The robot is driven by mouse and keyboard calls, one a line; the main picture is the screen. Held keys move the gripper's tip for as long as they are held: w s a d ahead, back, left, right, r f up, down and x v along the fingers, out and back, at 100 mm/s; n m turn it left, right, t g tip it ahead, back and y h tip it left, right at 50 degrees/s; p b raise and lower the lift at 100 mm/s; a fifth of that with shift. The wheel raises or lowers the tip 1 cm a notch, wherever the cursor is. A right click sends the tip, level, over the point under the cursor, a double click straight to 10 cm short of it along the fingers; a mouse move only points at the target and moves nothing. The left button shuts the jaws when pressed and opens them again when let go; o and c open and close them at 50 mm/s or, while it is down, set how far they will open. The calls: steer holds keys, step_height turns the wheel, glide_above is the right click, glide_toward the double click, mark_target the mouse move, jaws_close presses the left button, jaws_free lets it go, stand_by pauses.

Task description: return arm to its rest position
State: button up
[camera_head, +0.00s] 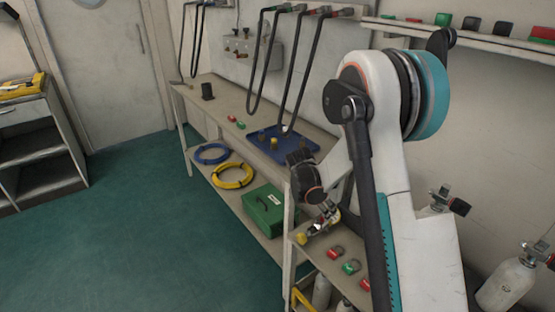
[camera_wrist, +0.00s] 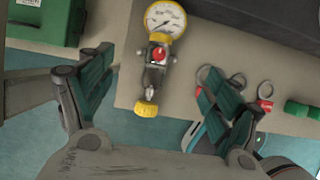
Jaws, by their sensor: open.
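My arm rises at the right of the head view and bends down over the near end of the bench. My gripper (camera_wrist: 155,64) is open in the wrist view, its two dark green fingers spread wide with nothing between the pads. A yellow-rimmed gauge (camera_wrist: 165,19) with a valve body and yellow knob (camera_wrist: 146,109) lies on the bench top, seen between the fingers. Its yellow knob also shows in the head view (camera_head: 302,238). In the head view the gripper's fingers are too small and partly hidden to tell apart.
Red and green shackles (camera_head: 351,267) lie beside the gauge. A green case (camera_head: 268,207) sits on the lower shelf. A cylinder (camera_head: 506,282) stands right. The floor at left is clear.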

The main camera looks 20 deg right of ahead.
steer(key=s+a+r+m+t+y, duration=0.1)
steer(key=s+a+r+m, duration=0.4)
steer(key=r, duration=0.5)
steer(key=s+a+r+m+t+y, duration=0.1)
steer(key=s+a+r+m+t, duration=0.15)
steer(key=s+r+m, duration=0.4)
steer(key=s+a+r+m, duration=0.2)
steer(key=s+m, duration=0.1)
steer(key=s, duration=0.3)
steer(key=s+a+r+m+t+y, duration=0.1)
steer(key=s+a+r+m, duration=0.1)
steer(key=s, duration=0.4)
steer(key=s+a+r+m+t+y, duration=0.1)
steer(key=s+a+r+m, duration=0.1)
steer(key=s+m, duration=0.3)
steer(key=shift+s+a+r, duration=0.3)
steer(key=shift+s+a, duration=0.15)
steer(key=shift+a, duration=0.3)
